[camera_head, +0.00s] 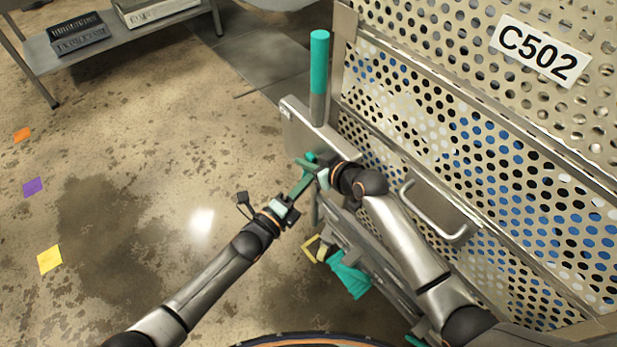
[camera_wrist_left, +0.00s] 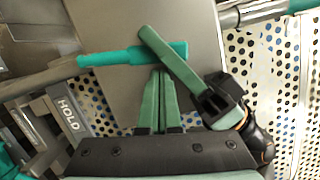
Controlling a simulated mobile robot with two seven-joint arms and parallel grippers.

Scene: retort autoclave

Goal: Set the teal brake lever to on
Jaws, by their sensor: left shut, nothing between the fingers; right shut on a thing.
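A teal lever handle (camera_wrist_left: 125,56) lies sideways across the left wrist view, in front of a grey panel; a little of its teal (camera_head: 312,157) shows in the head view. My right gripper (camera_head: 306,164) is shut on the lever near its end, with one green finger crossing it in the left wrist view (camera_wrist_left: 170,58). My left gripper (camera_head: 305,180) is shut and empty. Its fingertips (camera_wrist_left: 161,73) are just below the handle in the left wrist view; I cannot tell whether they touch it. A plate marked HOLD (camera_wrist_left: 70,114) sits below the handle.
An upright post with a teal grip (camera_head: 319,62) stands behind the grippers. A perforated cage marked C502 (camera_head: 540,50) fills the right side. A teal piece (camera_head: 350,278) sits low near my right arm. A bench (camera_head: 130,35) stands far left; the floor between is open.

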